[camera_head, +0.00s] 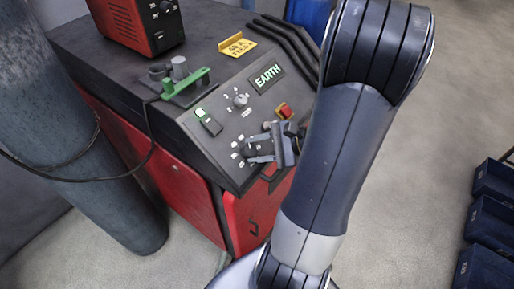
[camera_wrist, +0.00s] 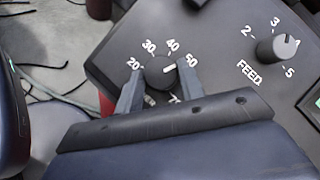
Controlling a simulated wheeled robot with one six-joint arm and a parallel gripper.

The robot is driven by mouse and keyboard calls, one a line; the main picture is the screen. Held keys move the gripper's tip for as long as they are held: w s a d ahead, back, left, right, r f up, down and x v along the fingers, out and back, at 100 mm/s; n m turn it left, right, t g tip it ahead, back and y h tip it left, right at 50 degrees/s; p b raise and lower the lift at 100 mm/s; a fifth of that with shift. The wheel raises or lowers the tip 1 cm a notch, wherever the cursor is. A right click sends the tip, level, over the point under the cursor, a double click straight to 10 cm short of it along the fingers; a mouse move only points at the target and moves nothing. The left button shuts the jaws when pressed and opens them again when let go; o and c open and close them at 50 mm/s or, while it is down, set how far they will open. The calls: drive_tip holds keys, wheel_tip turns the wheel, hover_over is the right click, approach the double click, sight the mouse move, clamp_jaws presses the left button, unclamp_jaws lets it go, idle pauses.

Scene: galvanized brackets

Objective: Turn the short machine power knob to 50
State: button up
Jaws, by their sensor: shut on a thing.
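The round black power knob (camera_wrist: 158,75) sits on the sloping panel, with the numbers 20, 30, 40 and 50 around it in the wrist view. Its white pointer mark faces right and slightly up, about toward the 50 (camera_wrist: 191,61). My gripper (camera_wrist: 161,79) has one finger on each side of the knob and is shut on it. In the head view my gripper (camera_head: 256,149) is at the lower part of the machine's panel, and the knob there is mostly hidden by the fingers.
The FEED knob (camera_wrist: 278,47) stands to the right in the wrist view. A red switch (camera_head: 284,111) is close to my gripper. A green clamp (camera_head: 186,84), a yellow tag (camera_head: 237,45) and a red box (camera_head: 136,22) are on the machine top. A gas cylinder (camera_head: 100,150) stands left.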

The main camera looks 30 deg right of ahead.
idle(0.3)
drive_tip(key=o, duration=1)
drive_tip(key=v, duration=1)
drive_tip(key=shift+s+d+r+b, duration=0.15)
drive_tip(key=shift+s+d+b, duration=0.1)
drive_tip(key=shift+d+b, duration=0.1)
drive_tip(key=shift+w+a, duration=0.1)
drive_tip(key=shift+a, duration=0.05)
drive_tip(key=x, duration=1)
drive_tip(key=shift+w+a+f+p, duration=0.2)
drive_tip(key=shift+p, duration=0.15)
drive_tip(key=shift+s+d, duration=0.1)
